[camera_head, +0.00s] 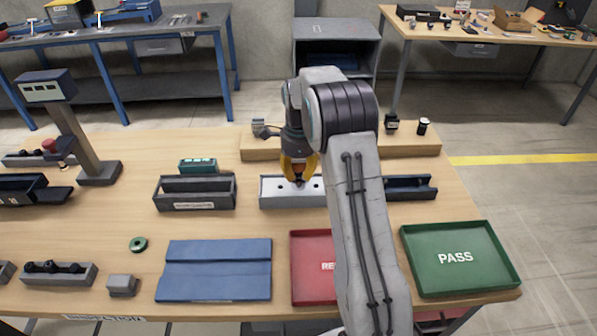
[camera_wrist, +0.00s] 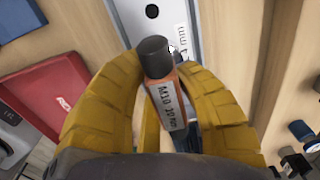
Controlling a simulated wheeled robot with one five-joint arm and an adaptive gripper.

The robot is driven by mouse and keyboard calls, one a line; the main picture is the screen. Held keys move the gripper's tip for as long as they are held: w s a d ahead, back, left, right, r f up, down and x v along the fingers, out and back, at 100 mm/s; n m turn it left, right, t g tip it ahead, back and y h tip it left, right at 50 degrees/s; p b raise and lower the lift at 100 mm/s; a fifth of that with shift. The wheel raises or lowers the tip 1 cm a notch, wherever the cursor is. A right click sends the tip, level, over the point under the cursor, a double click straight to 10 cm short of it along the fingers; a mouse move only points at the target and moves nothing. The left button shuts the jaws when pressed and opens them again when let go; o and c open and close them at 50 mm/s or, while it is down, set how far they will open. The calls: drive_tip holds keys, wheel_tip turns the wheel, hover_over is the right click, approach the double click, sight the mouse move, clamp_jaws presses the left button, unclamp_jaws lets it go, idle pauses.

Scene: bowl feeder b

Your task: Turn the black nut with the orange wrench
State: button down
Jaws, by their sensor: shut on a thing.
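My gripper (camera_head: 298,166), with yellow fingers, is over the pale grey block with holes (camera_head: 268,190) at mid-table. In the wrist view my gripper (camera_wrist: 158,72) is shut on an orange tool, seemingly the orange wrench (camera_wrist: 158,88). It has a dark round end and a pale label reading about "M10-20 Nm". The wrench's far end is hidden, so I cannot tell if it touches the block. Below it in the wrist view the grey block (camera_wrist: 128,14) shows a dark hole and a label. I cannot make out the black nut there; it may be hidden.
A blue plate (camera_head: 215,285), dark open bin (camera_head: 195,201) and green ring (camera_head: 138,244) are left. A rack of dark pieces (camera_head: 85,274) is front left. A wooden ledge (camera_head: 420,146) runs behind.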

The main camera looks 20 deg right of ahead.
sight(298, 162)
idle(0.5)
drive_tip(key=shift+m, duration=1.1)
drive_tip(key=shift+n, duration=0.6)
drive_tip(key=shift+n+p, duration=0.3)
drive_tip(key=shift+n, duration=0.4)
drive_tip(key=shift+r, duration=0.15)
drive_tip(key=shift+r+p, duration=2)
drive_tip(key=shift+r, duration=0.35)
